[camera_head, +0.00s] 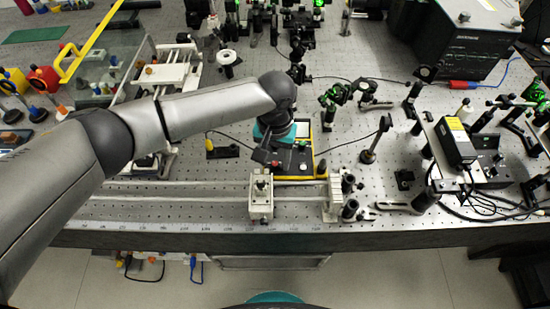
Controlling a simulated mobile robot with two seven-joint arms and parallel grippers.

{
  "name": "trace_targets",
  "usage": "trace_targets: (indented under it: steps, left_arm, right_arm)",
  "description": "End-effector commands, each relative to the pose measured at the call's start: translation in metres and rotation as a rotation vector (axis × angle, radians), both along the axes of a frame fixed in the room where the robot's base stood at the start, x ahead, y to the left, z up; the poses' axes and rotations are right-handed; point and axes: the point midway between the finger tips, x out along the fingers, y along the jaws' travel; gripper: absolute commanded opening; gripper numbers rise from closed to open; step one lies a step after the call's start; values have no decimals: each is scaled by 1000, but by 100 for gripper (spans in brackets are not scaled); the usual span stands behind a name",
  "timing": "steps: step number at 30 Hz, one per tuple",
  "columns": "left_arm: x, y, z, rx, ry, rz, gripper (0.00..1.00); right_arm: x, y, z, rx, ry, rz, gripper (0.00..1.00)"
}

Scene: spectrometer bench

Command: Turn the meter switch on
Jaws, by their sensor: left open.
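A yellow-edged dark meter box (293,175) sits on the perforated bench in the middle of the view, with a small red spot and a pale spot on its top face. I take it for the meter; its switch is too small to make out. My left arm comes in from the left, and my left gripper (264,155) points down over the left part of the box. It is open, and nothing shows between its fingers. My wrist hides much of the box's back half. I cannot tell whether the fingers touch it. My right gripper is not in view.
A metal rail runs along the bench's front with a cream block (261,196) just in front of the box. Optical posts and cables stand to the right and behind. A black case (460,38) stands at the back right. The front edge drops to the floor.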

Motion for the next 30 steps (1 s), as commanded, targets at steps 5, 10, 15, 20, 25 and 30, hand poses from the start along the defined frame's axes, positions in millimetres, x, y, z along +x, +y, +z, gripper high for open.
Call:
trace_targets:
  steps: [5, 10, 15, 20, 25, 30]
  left_arm:
    - [0, 0, 0, 0, 0, -1, 53]
    - [0, 0, 0, 0, 0, -1, 40]
    - [0, 0, 0, 0, 0, 0, 21]
    - [0, 0, 0, 0, 0, 0, 3]
    - [0, 0, 0, 0, 0, 0, 0]
    - [0, 0, 0, 0, 0, 0, 0]
  right_arm:
    - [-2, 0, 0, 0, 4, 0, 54]
    - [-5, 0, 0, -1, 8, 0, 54]
    - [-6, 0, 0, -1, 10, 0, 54]
    - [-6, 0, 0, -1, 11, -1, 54]
    - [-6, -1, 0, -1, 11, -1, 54]
    - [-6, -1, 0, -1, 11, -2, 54]
